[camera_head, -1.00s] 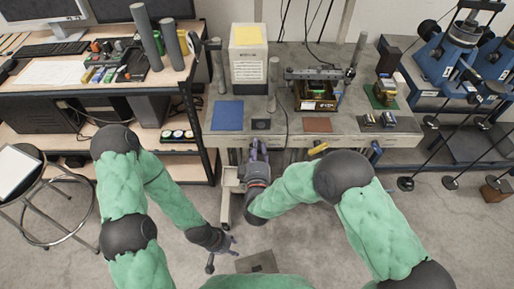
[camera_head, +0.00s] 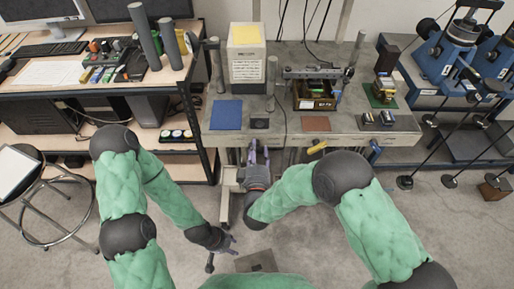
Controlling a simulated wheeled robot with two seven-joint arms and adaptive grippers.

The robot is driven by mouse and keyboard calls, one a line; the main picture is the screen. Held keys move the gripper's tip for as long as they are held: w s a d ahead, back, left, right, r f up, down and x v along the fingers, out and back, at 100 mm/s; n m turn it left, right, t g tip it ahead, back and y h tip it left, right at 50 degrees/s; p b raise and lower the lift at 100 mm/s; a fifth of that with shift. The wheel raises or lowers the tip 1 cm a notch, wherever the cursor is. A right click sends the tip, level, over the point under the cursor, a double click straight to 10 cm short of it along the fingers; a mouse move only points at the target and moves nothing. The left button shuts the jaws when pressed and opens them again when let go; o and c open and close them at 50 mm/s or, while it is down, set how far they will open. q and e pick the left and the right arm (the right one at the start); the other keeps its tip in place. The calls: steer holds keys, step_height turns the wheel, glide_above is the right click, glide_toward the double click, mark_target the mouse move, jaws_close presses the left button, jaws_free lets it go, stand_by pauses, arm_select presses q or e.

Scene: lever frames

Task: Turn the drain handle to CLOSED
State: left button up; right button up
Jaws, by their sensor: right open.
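Two small lever handles show at the bench's front edge: a yellow handle (camera_head: 317,146) lying roughly sideways, and a blue handle (camera_head: 375,150) further right, tilted steeply. Their labels are too small to read, so I cannot tell which is the drain handle. My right gripper (camera_head: 259,154) is open and empty-looking, its fingers pointing at the bench front, left of the yellow handle and apart from it. Whatever lies directly behind its fingers is partly hidden. My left gripper (camera_head: 234,245) is low over the floor, far from both handles, with its fingers apart.
The bench (camera_head: 340,132) carries a box with a yellow top (camera_head: 247,60), a blue mat (camera_head: 227,114) and a brown mat (camera_head: 316,124). A desk (camera_head: 150,83) stands left and a stool (camera_head: 40,190) at far left. Blue machines (camera_head: 445,55) stand right. Floor in front is mostly clear.

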steer(key=s, duration=1)
steer(key=shift+s, duration=0.25)
steer(key=w+d+f+m+g+y, duration=0.1)
steer(key=d+f+m+g, duration=0.2)
steer(key=f, duration=0.5)
steer(key=d+f+m+g, duration=0.2)
steer(key=f+g, duration=0.3)
steer(key=f, duration=0.3)
steer(key=s+d+f+m+g+y, duration=0.1)
steer(key=s+d+f+m+g, duration=0.1)
steer(key=s, duration=0.5)
steer(key=s+d+f+m+g+y, duration=0.2)
steer(key=s+f+m+g, duration=0.2)
steer(key=s+f+g, duration=0.3)
steer(key=shift+s+d+f+m+g, duration=0.3)
steer(key=shift+s+f, duration=0.05)
steer(key=shift+f, duration=0.6)
